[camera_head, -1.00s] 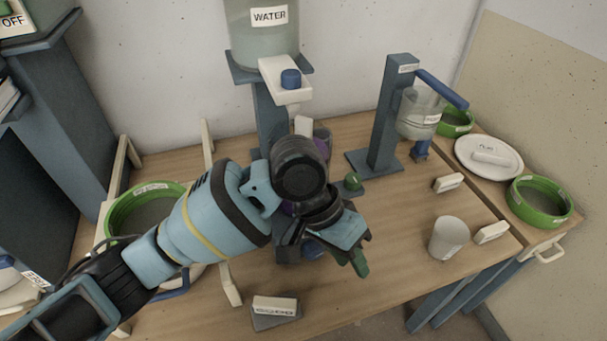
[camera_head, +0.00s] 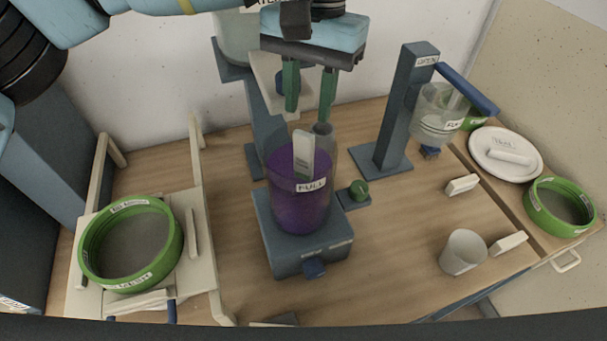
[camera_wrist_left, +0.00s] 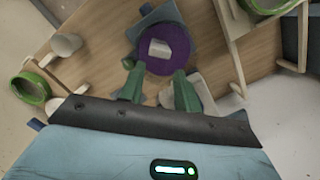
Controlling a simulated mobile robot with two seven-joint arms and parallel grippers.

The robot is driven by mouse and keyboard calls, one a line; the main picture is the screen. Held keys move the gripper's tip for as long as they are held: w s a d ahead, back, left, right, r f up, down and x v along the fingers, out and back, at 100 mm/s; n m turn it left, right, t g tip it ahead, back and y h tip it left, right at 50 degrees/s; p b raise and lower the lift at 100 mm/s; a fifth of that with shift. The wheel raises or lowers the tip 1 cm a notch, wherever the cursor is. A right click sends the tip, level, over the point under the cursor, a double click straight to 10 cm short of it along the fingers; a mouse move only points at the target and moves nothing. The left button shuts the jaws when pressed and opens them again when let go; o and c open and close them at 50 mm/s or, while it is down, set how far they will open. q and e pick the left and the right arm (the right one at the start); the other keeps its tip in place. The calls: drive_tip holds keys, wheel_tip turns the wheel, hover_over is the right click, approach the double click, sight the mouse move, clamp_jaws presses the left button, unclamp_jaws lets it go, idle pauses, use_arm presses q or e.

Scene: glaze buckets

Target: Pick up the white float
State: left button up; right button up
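The white float (camera_head: 304,154) stands upright in the purple bucket labelled FULL (camera_head: 298,205), its upper part above the rim. It shows as a pale block (camera_wrist_left: 159,48) on the purple surface in the left wrist view. My left gripper (camera_head: 308,112) is above the bucket, its green fingers pointing down and spread apart with nothing between them. In the left wrist view the fingers (camera_wrist_left: 158,92) are also apart, to either side of the bucket's near edge. My right gripper is not in view.
The bucket stands on a blue-grey base (camera_head: 305,258). A clear cylinder (camera_head: 325,140) stands close behind it. A blue-grey post (camera_head: 400,110) with a clear cup is to the right. A white cup (camera_head: 462,252) and green-rimmed sieves (camera_head: 130,245) stand aside.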

sight(304, 133)
use_arm(q)
drive_tip(key=shift+w+r, duration=0.1)
drive_tip(key=shift+w, duration=0.15)
drive_tip(key=shift+s+r, duration=0.1)
drive_tip(key=shift+s, duration=0.45)
drive_tip(key=f, duration=0.3)
drive_tip(key=shift+s+a, duration=0.15)
drive_tip(key=shift+s, duration=0.15)
drive_tip(key=shift+s+a+f, duration=0.1)
drive_tip(key=shift+s+f, duration=0.05)
drive_tip(key=shift+f, duration=0.6)
drive_tip(key=shift+s+a+f, duration=0.1)
drive_tip(key=shift+s+f, duration=0.1)
drive_tip(key=shift+f, duration=0.55)
drive_tip(key=shift+s+a+f, duration=0.1)
drive_tip(key=shift+s+f, duration=0.05)
drive_tip(key=shift+f, duration=0.6)
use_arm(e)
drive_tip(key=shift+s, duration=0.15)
use_arm(q)
drive_tip(key=shift+c, duration=0.3)
